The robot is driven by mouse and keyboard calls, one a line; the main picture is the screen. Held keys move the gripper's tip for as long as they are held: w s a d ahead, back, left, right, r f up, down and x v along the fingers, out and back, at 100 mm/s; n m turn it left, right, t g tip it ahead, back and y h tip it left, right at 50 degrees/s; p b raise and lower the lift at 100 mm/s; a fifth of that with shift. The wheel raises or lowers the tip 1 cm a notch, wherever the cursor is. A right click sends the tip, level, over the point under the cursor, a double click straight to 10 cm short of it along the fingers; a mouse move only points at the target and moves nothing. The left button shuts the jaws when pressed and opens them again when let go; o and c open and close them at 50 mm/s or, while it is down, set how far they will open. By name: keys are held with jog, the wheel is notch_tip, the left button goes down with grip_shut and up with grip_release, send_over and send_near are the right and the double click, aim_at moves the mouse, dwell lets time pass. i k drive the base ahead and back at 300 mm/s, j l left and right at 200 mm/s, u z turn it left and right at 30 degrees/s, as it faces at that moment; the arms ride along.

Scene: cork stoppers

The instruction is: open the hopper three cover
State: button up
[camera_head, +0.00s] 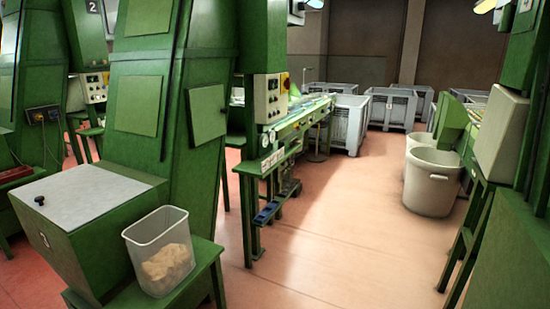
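The hopper three cover (88,192) is a flat light-grey lid at the lower left of the head camera view. It lies flat on top of a green hopper box (90,258) and looks closed. A small black knob (39,200) stands on the cover near its left corner. A pale number that looks like a 3 (43,240) is on the box's left face. The inside of the hopper is hidden. My gripper is not in view.
A clear bin (143,252) with tan contents stands on a green stand right of the hopper. A tall green machine (146,100) rises behind. White tubs (431,182) stand right, grey crates (350,122) at the back. The pinkish floor (335,230) in the middle is clear.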

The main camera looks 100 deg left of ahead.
aim_at(70, 198)
jog(key=u, duration=4)
jog(key=i+l+u, duration=0.15)
jog(key=i+u, duration=0.25)
jog(key=i+l+u, duration=0.2)
jog(key=u, duration=0.25)
